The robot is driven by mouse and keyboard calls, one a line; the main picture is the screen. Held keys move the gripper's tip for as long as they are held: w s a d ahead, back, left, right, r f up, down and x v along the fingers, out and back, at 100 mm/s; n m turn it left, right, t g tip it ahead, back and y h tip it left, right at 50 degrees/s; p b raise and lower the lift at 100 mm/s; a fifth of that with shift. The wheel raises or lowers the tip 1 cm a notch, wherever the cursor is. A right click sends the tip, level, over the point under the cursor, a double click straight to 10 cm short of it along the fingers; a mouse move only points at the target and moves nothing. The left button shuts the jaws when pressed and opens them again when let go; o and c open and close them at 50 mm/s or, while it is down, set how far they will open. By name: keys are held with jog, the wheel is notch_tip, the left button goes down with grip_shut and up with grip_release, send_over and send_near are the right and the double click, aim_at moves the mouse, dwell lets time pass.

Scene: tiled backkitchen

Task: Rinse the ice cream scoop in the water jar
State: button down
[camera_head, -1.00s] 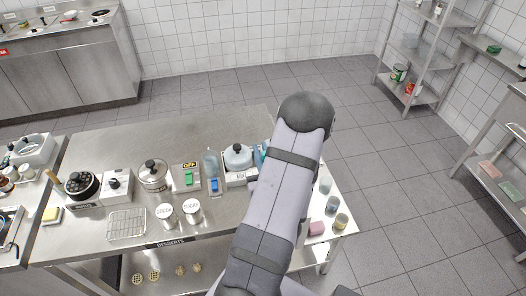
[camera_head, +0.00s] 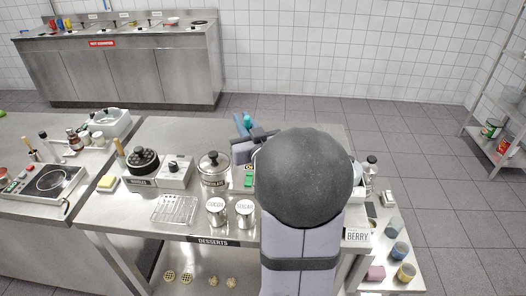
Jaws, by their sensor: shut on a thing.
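My gripper (camera_head: 256,139) shows only in part, just left of my large dark arm joint, above the back of the steel dessert counter (camera_head: 150,222). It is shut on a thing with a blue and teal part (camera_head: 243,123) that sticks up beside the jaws. I take this to be the ice cream scoop, but its bowl is not clear. The water jar cannot be made out; my arm covers the part of the counter behind the green switch box (camera_head: 249,180).
A lidded steel pot (camera_head: 214,168), cocoa tin (camera_head: 216,212), sugar tin (camera_head: 245,213) and wire rack (camera_head: 174,209) stand left of my arm. A waffle maker (camera_head: 143,161) is further left.

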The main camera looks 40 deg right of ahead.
jog(key=w+d+r+m+g+h, duration=0.25)
jog(key=d+h, duration=0.25)
jog(key=d, duration=0.3)
jog(key=s+d+f+m+g+h, duration=0.1)
jog(key=s+d+f+m+h, duration=0.1)
jog(key=d+f, duration=0.3)
jog(key=shift+d+f+m+g, duration=0.25)
jog(key=shift+f+m+g, duration=0.1)
jog(key=shift+f, duration=0.1)
notch_tip(320, 180, down, 11)
jog(key=b, duration=0.9)
jog(key=shift+b, duration=0.4)
dwell(2.2)
notch_tip(320, 180, up, 9)
jog(key=p, duration=0.5)
dwell(0.6)
